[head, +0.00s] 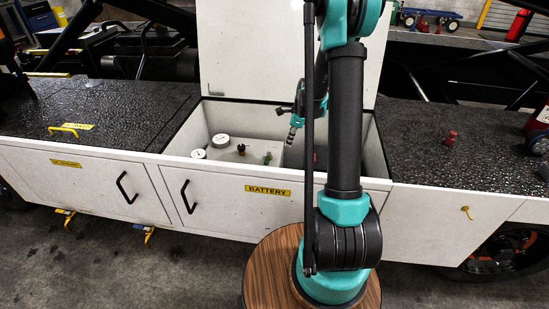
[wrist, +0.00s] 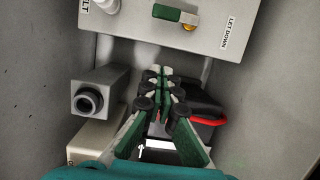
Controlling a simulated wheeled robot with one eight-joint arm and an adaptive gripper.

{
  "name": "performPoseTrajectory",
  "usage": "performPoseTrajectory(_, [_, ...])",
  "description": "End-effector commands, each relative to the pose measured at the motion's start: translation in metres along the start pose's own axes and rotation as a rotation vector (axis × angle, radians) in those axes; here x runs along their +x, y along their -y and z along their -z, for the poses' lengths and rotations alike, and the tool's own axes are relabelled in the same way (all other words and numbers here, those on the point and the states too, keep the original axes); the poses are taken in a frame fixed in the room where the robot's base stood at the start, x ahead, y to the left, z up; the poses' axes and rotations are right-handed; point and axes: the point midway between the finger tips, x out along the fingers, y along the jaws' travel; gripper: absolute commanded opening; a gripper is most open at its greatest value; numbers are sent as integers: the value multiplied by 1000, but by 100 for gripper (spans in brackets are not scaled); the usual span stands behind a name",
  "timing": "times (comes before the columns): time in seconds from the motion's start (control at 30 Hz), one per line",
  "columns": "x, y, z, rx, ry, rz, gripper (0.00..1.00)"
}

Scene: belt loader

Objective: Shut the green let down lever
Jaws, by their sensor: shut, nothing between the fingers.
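The green let down lever (wrist: 168,13) sits on a light grey panel (wrist: 130,32) at the top of the wrist view, beside a brass fitting (wrist: 188,22) and a "LET DOWN" label. A small green part, apparently the same lever (head: 267,157), shows in the open compartment in the head view. My gripper (wrist: 163,72) is shut and empty, its fingertips below the lever in the wrist view and apart from it. In the head view my gripper (head: 292,138) hangs in the compartment, right of the green part and above it.
The compartment's white lid (head: 245,50) stands open behind. Two gauges (head: 221,140) and a dark red knob (head: 242,148) are left of the lever. A grey box with a round black port (wrist: 100,92) and a black item with a red band (wrist: 205,115) flank my fingers.

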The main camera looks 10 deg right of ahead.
Motion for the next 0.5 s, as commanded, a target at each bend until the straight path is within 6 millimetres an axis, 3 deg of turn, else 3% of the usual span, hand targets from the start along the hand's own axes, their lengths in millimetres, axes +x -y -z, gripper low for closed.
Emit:
performPoseTrajectory(0.27, [3, 0, 0, -2, 0, 0, 0])
performPoseTrajectory(0.5, [31, 0, -1, -3, 0, 0, 0])
